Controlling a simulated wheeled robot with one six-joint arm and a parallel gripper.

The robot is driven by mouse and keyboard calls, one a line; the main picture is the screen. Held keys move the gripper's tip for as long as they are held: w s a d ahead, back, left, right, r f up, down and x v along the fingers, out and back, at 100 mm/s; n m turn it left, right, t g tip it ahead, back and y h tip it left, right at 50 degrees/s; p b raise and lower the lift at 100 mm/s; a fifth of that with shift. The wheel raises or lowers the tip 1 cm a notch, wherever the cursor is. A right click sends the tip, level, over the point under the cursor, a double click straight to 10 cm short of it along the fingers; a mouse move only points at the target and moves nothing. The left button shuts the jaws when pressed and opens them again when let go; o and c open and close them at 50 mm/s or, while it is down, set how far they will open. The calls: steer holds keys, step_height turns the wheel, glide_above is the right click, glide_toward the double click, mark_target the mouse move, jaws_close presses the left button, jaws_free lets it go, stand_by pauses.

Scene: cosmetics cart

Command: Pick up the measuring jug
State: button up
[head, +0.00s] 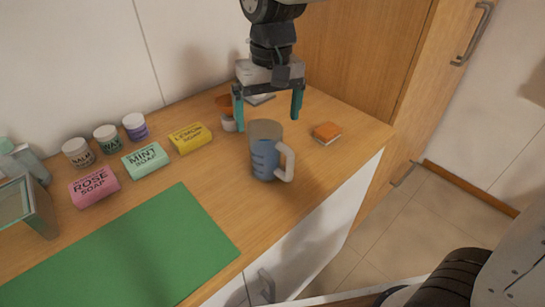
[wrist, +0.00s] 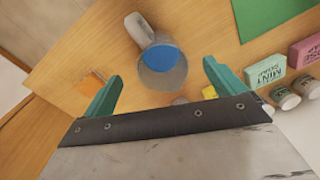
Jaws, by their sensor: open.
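The measuring jug (head: 264,150) stands upright on the wooden cart top, near the right end. My gripper (head: 268,112) is open and empty, pointing down just behind the jug. Its teal fingers (wrist: 160,85) are spread wider than the jug and do not appear to touch it.
An orange sponge-like block (head: 327,132) lies right of the jug. Yellow lemon soap (head: 190,138), mint soap (head: 145,160) and rose soap (head: 94,187) lie left, with small jars behind. A green mat (head: 125,250) covers the front left.

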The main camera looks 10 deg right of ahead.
mark_target(267, 138)
steer(key=f, duration=0.7)
steer(key=shift+a, duration=0.2)
steer(key=shift+r, duration=0.1)
steer(key=c, duration=1.7)
steer(key=shift+r, duration=0.2)
